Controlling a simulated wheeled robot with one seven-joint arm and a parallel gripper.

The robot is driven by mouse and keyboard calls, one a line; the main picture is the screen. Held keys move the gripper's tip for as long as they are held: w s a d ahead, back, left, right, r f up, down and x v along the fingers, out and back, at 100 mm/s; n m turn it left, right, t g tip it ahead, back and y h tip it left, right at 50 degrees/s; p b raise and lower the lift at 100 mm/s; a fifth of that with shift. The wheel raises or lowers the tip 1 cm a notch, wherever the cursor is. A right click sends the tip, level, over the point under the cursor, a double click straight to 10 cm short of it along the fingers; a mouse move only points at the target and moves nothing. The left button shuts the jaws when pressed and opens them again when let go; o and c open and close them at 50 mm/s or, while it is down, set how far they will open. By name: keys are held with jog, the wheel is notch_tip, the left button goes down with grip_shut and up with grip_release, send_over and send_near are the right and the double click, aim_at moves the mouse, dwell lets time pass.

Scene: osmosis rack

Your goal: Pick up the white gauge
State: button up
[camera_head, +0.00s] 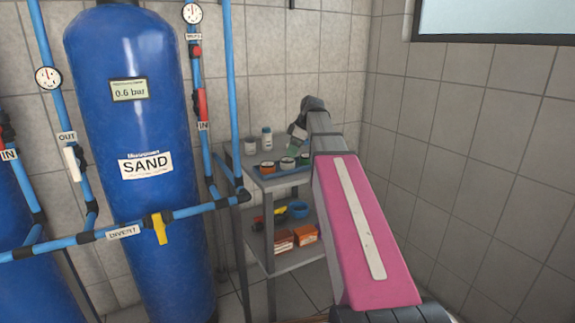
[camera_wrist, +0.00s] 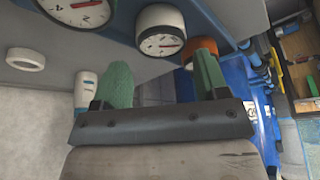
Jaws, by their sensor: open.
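The white gauge (camera_wrist: 160,20) shows in the wrist view at the top middle, with a white body and a round dial with a red needle. It stands on the upper shelf in the head view (camera_head: 287,161), in the middle of a row of gauges. My gripper (camera_wrist: 162,78) has two green fingers, spread apart with nothing between them. The white gauge appears beyond the gap between the fingers, apart from them. In the head view my gripper (camera_head: 297,136) is above the shelf, behind the gauges.
An orange gauge (camera_wrist: 188,54) is partly hidden behind the right finger. A larger dial gauge (camera_wrist: 80,10) lies at the left. The blue sand tank (camera_head: 130,230) and pipes are left of the rack.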

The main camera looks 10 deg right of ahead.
aim_at(289, 159)
jog(key=shift+x, duration=2.65)
jog(key=shift+s+d, duration=0.1)
jog(key=shift+d, duration=0.05)
jog(key=c, duration=0.5)
